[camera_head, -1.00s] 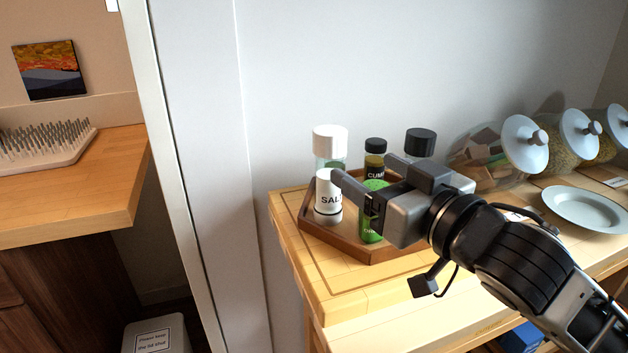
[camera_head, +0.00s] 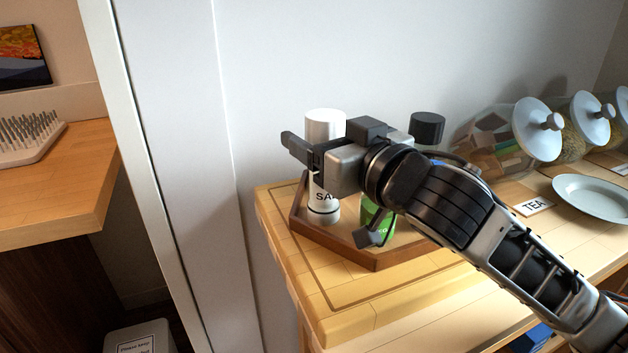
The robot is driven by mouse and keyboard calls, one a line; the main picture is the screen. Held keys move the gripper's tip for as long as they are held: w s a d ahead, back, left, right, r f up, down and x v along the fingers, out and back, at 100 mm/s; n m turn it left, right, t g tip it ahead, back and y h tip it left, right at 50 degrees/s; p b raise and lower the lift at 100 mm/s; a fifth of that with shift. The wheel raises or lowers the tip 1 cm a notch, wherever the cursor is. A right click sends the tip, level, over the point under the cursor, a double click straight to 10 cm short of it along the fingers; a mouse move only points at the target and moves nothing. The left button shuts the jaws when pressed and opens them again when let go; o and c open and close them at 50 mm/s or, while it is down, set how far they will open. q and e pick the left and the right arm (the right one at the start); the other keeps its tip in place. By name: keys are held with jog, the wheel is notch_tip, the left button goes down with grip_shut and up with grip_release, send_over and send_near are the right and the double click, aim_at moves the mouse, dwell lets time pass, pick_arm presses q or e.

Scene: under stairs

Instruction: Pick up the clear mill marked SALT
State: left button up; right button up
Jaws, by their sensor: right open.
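The clear mill marked SALT (camera_head: 323,197) stands upright on a wooden tray (camera_head: 375,262). It has a white cap, and a white label of which only "SA" can be read. My right gripper (camera_head: 318,139) is open, across the front of the mill in the picture. It hides the mill's middle; the cap shows above and the label below. I cannot tell whether the mill is between the fingers or behind them. My left gripper is not in view.
A green jar (camera_head: 371,214) shows partly under my right gripper, right of the mill. A black-capped container (camera_head: 426,128) stands behind my arm. Jars with white lids (camera_head: 538,130), a TEA card (camera_head: 533,206) and a plate (camera_head: 592,197) are farther right. The counter's left front corner is bare.

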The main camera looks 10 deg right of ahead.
jog(key=shift+s, duration=0.15)
jog(key=c, duration=1.5)
jog(key=shift+r, duration=0.1)
jog(key=shift+r, duration=0.1)
